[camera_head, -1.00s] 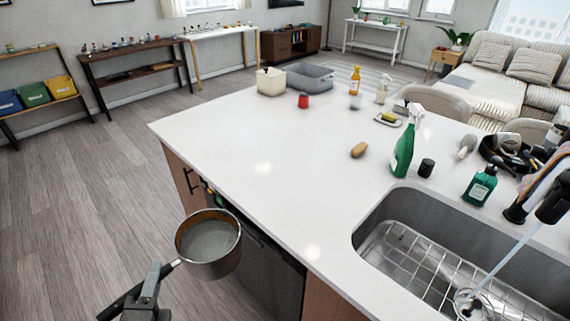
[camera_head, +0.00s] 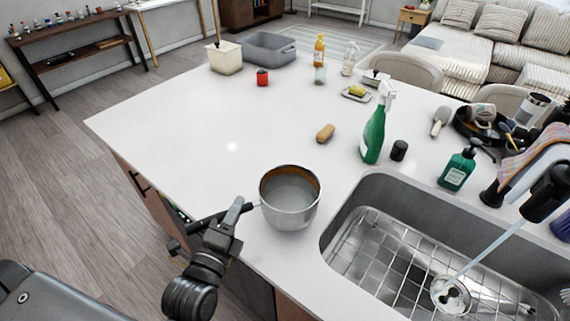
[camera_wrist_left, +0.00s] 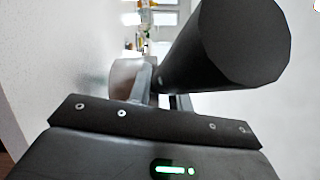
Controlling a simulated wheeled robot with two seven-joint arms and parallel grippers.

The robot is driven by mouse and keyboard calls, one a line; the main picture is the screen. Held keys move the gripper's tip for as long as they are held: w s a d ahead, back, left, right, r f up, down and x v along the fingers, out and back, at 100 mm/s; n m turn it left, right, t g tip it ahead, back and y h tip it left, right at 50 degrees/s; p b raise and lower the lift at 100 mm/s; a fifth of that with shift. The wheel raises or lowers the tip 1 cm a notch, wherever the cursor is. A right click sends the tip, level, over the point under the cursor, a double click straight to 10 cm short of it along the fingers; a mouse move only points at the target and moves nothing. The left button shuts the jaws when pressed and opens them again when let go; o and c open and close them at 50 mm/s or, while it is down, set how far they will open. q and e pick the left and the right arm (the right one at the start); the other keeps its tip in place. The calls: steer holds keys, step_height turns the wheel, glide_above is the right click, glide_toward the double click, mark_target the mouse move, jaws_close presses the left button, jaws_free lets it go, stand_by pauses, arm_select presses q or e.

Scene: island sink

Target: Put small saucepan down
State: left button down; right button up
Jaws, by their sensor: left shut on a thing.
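The small saucepan (camera_head: 290,199) is a silver pot with a brown inner rim and a greyish inside. It is upright at the near edge of the white countertop (camera_head: 190,140), left of the sink. I cannot tell whether its base touches the counter. My left gripper (camera_head: 236,212) is shut on its dark handle, left of the pot body. In the left wrist view the dark handle (camera_wrist_left: 225,50) looms large and part of the pan (camera_wrist_left: 125,78) shows behind it. My right gripper is not in view.
The sink (camera_head: 375,190) with a wire rack is just right of the pan. A brown sponge-like item (camera_head: 325,133), a green spray bottle (camera_head: 374,135) and a black cup (camera_head: 399,150) stand beyond it. The counter's left and middle are clear.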

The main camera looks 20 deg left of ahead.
arm_select(q)
steer(key=w+a+r+p, duration=0.1)
steer(key=w+r+p, duration=0.1)
steer(key=w+r, duration=0.55)
steer(key=w+a+f+p, duration=0.1)
steer(key=w+a+f, duration=0.5)
steer(key=a+f, duration=0.1)
steer(key=w+a+f+p, duration=0.1)
steer(key=w+a+f, duration=0.2)
steer(key=f, duration=0.1)
steer(key=shift+a+f+p, duration=0.25)
steer(key=shift+a+p, duration=0.1)
steer(key=shift+f, duration=0.45)
